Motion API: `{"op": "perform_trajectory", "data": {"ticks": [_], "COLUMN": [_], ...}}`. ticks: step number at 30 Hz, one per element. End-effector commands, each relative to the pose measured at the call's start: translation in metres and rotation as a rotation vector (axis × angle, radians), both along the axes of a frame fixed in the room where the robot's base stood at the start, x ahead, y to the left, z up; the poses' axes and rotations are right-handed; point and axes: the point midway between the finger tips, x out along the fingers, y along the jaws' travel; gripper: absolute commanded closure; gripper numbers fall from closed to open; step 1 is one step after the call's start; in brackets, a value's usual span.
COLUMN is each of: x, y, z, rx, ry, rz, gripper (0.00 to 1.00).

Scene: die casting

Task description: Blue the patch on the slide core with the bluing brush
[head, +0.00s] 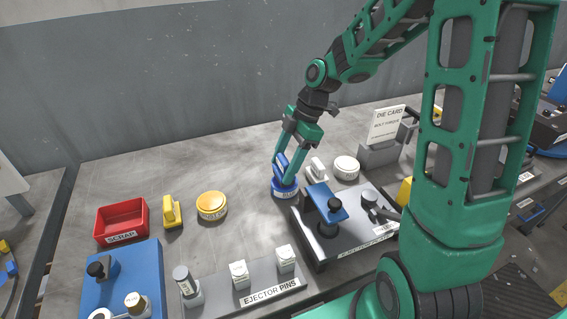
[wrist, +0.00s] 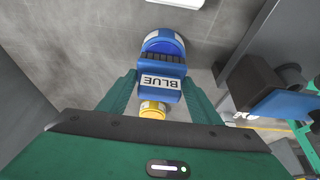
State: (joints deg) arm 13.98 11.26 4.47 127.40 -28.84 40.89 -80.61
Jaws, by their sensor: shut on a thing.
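My gripper (head: 281,168) is shut on the blue bluing brush (head: 281,160), above the blue pot (head: 285,190) on the bench. The brush's lower end is at the pot's top; I cannot tell whether they touch. In the wrist view, a blue body with a "BLUE" label (wrist: 162,82) lies between my gripper's fingers (wrist: 160,88), with a round blue top (wrist: 163,45) beyond it. I cannot tell a patch or surely name the slide core.
A white brush (head: 317,169), white pot (head: 346,166) and die card (head: 386,124) stand behind the fixture. To the left are a yellow pot (head: 211,205), yellow brush (head: 171,211) and red scrap bin (head: 121,219). The ejector pin rack (head: 260,285) is in front. The back left bench is clear.

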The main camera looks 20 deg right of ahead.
Motion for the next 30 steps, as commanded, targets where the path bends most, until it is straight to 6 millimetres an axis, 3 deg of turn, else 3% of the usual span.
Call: {"op": "perform_trajectory", "data": {"ticks": [30], "x": [0.0002], "y": [-0.0006], "z": [-0.0067], "rx": [0.0], "ry": [0.0], "rz": [-0.001], "gripper": [0.6]}}
